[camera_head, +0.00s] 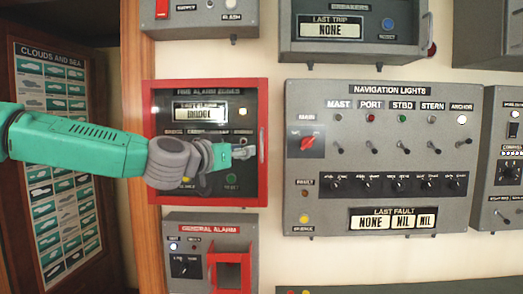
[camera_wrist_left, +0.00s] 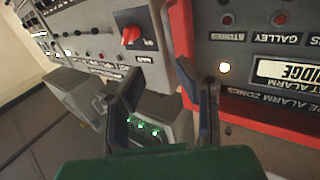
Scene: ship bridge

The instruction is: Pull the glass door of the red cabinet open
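The red cabinet (camera_head: 205,199) hangs on the wall in the head view, with a dark panel behind its glass door (camera_head: 244,92). The door looks shut against its frame. A small pale upright handle (camera_head: 262,138) sits on its right edge. My left gripper (camera_head: 244,152) is in front of the door's right part, just left of the handle, and hides part of the panel. In the wrist view my left gripper (camera_wrist_left: 165,100) has its fingers spread, with the red cabinet edge (camera_wrist_left: 181,35) running down between them. Contact with the handle cannot be told. My right gripper is not in view.
The navigation lights panel (camera_head: 380,86) is close on the right, its switches sticking out. The general alarm box (camera_head: 208,222) is just below, and another grey box (camera_head: 205,22) is above. A wooden post (camera_head: 135,230) and a cloud poster (camera_head: 52,150) are at left.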

